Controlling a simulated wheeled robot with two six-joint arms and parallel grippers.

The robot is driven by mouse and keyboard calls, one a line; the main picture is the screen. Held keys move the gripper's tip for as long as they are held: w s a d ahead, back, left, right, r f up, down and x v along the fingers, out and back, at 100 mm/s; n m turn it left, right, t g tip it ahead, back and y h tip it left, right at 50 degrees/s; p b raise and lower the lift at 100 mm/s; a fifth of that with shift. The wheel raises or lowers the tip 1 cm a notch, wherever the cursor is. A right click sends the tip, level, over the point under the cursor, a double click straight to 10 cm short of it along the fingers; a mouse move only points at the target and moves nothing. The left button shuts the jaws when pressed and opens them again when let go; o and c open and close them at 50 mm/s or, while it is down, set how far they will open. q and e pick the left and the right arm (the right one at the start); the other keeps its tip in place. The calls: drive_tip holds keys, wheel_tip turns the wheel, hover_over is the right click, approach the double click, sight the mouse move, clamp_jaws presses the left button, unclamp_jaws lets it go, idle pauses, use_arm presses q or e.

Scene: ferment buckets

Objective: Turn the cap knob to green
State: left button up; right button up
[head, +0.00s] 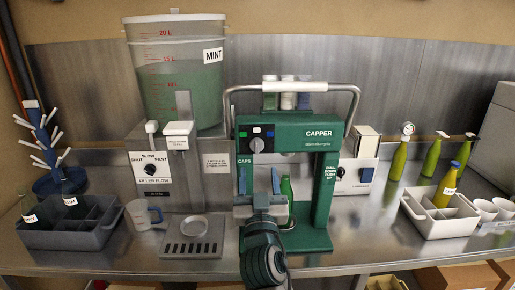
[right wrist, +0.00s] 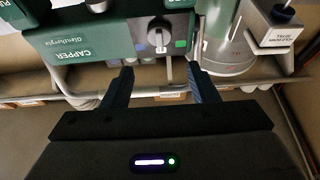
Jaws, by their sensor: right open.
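The green capper (head: 319,145) stands in the middle of the counter. Its grey cap knob (head: 257,145) is on the upper left of its front, with small coloured marks above it. In the right wrist view the knob (right wrist: 158,37) lies just beyond the fingertips, roughly centred between them, with a green mark to its right. Its exact pointer setting is too small to tell. My right gripper (head: 260,178) is open and empty in front of the capper, below the knob; its two fingers also show in the right wrist view (right wrist: 159,72). My left gripper is out of view.
A grey handle bar (head: 290,87) arches over the capper. The filler (head: 153,167) with a mint bucket (head: 180,80) is at left. Crates (head: 70,238) (head: 440,224) stand on both sides.

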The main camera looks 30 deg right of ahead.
sight(257, 147)
drive_tip(key=p+x, duration=0.3)
drive_tip(key=x, duration=0.4)
drive_tip(key=shift+w+d+r, duration=0.1)
drive_tip(key=shift+w+d, duration=0.05)
drive_tip(key=shift+w, duration=0.1)
drive_tip(key=shift+w+d, duration=0.3)
drive_tip(key=shift+w, duration=0.1)
drive_tip(key=c, duration=1)
